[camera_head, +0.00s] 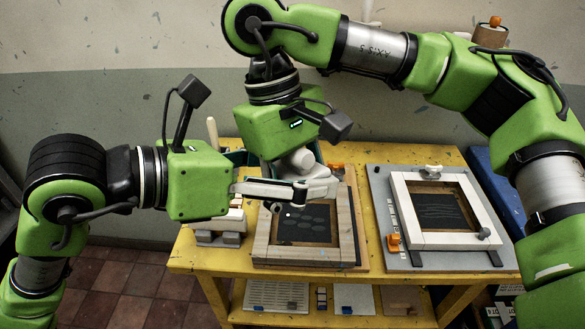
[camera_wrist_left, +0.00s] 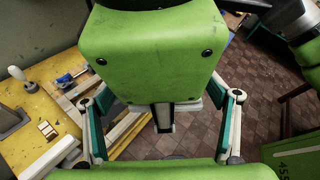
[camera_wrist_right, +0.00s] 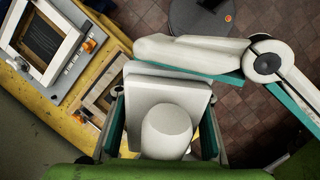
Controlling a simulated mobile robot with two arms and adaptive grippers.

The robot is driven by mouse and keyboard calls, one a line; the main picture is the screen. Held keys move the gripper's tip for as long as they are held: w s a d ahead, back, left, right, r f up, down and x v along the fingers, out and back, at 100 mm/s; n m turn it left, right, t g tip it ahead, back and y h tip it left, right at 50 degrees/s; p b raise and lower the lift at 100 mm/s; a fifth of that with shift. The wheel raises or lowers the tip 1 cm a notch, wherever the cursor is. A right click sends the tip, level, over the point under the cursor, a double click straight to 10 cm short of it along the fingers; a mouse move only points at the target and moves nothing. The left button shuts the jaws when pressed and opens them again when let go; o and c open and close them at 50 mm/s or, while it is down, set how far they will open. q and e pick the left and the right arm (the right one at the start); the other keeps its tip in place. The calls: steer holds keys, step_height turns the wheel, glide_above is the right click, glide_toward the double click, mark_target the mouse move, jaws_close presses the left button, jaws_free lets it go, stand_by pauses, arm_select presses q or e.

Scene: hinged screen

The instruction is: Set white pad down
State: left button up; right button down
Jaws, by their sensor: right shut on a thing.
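The white pad (camera_wrist_right: 150,85) is a pale square plate with a rounded grip, seen large in the right wrist view. My right gripper (camera_wrist_right: 163,128) is shut on it, with teal-lined fingers on both sides. The pad appears to be in the air over the bench; its underside is hidden. In the head view the two grippers overlap, and I cannot clearly separate the pad from the pale parts there. My left gripper (camera_wrist_left: 160,120) is open, its fingers spread either side of my right wrist. Its pale fingers also show in the head view (camera_head: 295,192).
A wooden frame with a dark screen (camera_head: 262,252) lies below the grippers on the yellow bench (camera_head: 195,262). A white-framed screen (camera_head: 402,215) on a grey board stands to the right. Pale blocks (camera_head: 222,238) sit at the left. The arms crowd each other closely.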

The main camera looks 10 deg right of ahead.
arm_select(q)
steer(key=c, duration=0.9)
steer(key=shift+w, duration=0.1)
arm_select(e)
steer(key=c, duration=1.1)
jaws_free()
